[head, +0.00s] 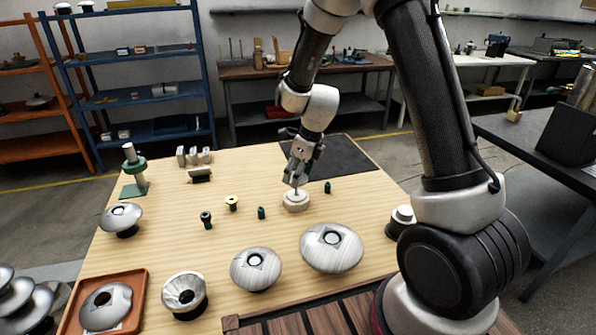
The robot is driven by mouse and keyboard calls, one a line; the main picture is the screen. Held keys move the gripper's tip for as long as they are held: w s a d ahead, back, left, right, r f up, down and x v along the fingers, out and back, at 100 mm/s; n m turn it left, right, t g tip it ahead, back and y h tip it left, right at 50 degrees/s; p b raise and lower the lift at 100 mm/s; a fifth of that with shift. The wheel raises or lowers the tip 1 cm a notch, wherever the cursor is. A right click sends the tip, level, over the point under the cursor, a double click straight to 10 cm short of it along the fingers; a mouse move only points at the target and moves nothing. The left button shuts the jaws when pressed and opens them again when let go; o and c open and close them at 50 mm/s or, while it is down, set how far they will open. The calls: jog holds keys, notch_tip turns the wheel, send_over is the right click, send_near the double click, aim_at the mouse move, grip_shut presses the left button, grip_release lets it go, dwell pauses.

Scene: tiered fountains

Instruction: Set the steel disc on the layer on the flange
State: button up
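My gripper (295,186) points down over a pale round piece (296,204) on the wooden table. Its fingertips are at a small upright stem on top of that piece. The view is too small to tell whether they are closed on it. Domed steel discs with central openings lie on the table: a large one (331,250) at front right, another (255,271) beside it, and a bowl-like one (184,295) further left. A smaller disc (121,218) sits on a dark foot at the left edge. I cannot tell which pieces are the named layer and flange.
An orange tray (141,288) holds another steel dome (105,306). A green stand (133,188) and grey blocks (194,157) are at the back left. A dark mat (345,158) lies behind my gripper.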

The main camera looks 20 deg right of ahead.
aim_at(298, 197)
jog(key=shift+f, duration=0.1)
jog(key=shift+f, duration=1.65)
jog(key=shift+f, duration=0.95)
jog(key=o, duration=1.1)
jog(key=v, duration=1.2)
